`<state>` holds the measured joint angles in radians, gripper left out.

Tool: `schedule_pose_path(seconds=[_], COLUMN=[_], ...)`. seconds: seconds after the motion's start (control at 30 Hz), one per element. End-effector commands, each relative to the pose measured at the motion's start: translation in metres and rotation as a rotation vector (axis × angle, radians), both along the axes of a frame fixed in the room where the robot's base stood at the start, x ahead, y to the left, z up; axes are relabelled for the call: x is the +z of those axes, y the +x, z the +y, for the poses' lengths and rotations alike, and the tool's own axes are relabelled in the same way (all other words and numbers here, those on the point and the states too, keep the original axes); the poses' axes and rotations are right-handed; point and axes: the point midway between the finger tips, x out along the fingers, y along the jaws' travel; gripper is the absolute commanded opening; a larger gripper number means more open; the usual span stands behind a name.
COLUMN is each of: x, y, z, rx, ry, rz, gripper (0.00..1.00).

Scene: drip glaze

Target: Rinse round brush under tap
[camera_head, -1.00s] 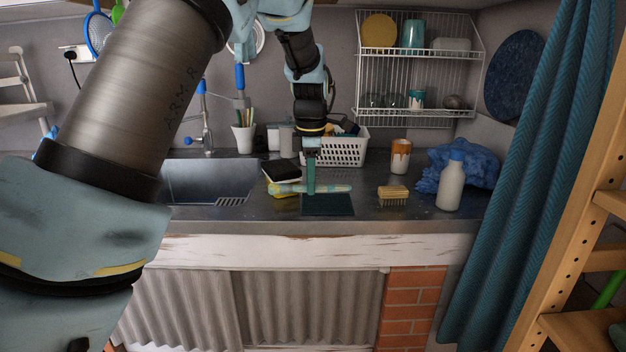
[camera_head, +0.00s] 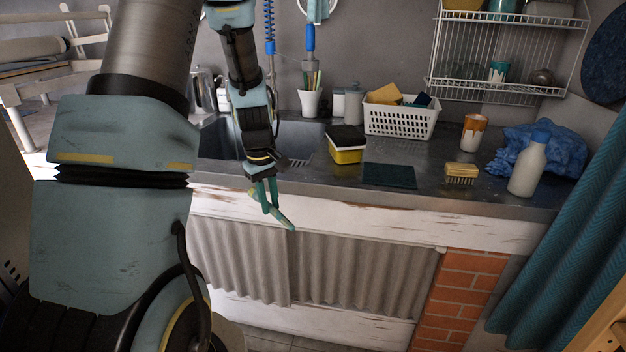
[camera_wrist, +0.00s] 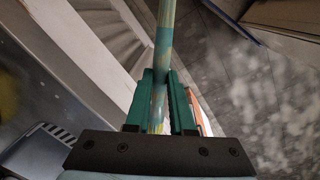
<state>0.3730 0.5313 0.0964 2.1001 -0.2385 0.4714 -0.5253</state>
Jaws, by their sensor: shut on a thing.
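My gripper (camera_head: 268,195), with green fingers, is shut on a slim teal-and-yellow brush handle (camera_head: 285,218), taken to be the round brush. It is held tilted in front of the counter's front edge, clear of the counter. In the wrist view the handle (camera_wrist: 163,40) runs up between the green fingers (camera_wrist: 160,105); I cannot make out its bristles. The steel sink (camera_head: 292,140) lies behind my arm, partly hidden. A blue coiled hose (camera_head: 269,30) and a blue-handled sprayer (camera_head: 309,38) hang above it. The tap itself is hidden behind my arm.
A white basket (camera_head: 401,122) and a cup of brushes (camera_head: 309,102) are behind. The counter's front edge is near my gripper.

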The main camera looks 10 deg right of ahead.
Motion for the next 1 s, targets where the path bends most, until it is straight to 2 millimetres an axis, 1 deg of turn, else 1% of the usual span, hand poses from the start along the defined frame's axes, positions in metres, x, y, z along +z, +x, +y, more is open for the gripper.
schedule_pose_path(seconds=[0.03,0.1,0.2,0.3,0.47,0.67,0.73,1.0], x=[-0.011,-0.023,-0.037,-0.048,-0.061,-0.074,-0.073,-0.073], y=[0.002,0.005,0.008,0.011,0.014,0.017,0.017,0.017], z=[0.023,0.046,0.074,0.096,0.122,0.147,0.145,0.146], rx=[-0.036,-0.112,-0.204,-0.275,-0.362,-0.443,-0.449,-0.446], ry=[0.000,-0.001,-0.001,-0.001,-0.001,0.000,0.001,0.001], rz=[0.005,0.004,0.003,0.002,0.000,0.000,0.000,0.001], gripper=[0.00,0.00,0.00,0.00,0.00,0.00,0.00,0.00])
